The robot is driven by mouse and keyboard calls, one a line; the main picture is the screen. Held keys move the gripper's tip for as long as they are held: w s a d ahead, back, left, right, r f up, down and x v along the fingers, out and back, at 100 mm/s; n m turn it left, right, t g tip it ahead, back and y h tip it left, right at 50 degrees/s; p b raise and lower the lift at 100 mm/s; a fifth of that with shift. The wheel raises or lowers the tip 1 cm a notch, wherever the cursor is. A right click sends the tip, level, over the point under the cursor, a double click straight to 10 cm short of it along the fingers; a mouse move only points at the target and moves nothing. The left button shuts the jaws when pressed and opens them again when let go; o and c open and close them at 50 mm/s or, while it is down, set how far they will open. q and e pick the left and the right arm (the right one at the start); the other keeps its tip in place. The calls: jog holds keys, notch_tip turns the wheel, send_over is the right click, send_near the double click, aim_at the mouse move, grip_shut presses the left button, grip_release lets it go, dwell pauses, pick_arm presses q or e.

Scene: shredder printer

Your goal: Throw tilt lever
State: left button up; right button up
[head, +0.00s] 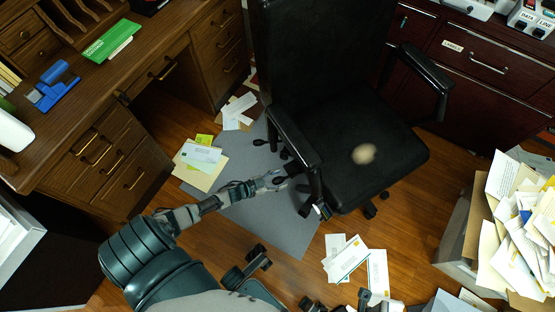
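The black office chair (345,150) stands in the middle of the head view, with its back toward the top. Small dark levers or knobs stick out at the left under its seat; one dark knob (281,181) shows at my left gripper's tips. I cannot tell for sure which is the tilt lever. My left gripper (276,181) reaches in from the lower left, beside the left armrest. Its fingers look apart, around or just beside that knob; contact is not clear. Grey and dark parts (365,298) at the bottom edge may be my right gripper, mostly cut off.
A wooden desk (110,75) stands at the left and a dark red cabinet (470,60) at the upper right. A box heaped with papers (458,235) is at the right. Loose papers (347,258) lie on the floor. A grey mat (270,225) lies under the chair.

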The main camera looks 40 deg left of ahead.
pick_arm(q)
jog(key=shift+s+f, duration=0.1)
jog(key=shift+f, duration=0.05)
jog(key=shift+s+a, duration=0.1)
jog(key=shift+s, duration=0.2)
jog(key=v, duration=1.1)
jog(key=shift+r, duration=0.25)
jog(key=shift+s, duration=0.1)
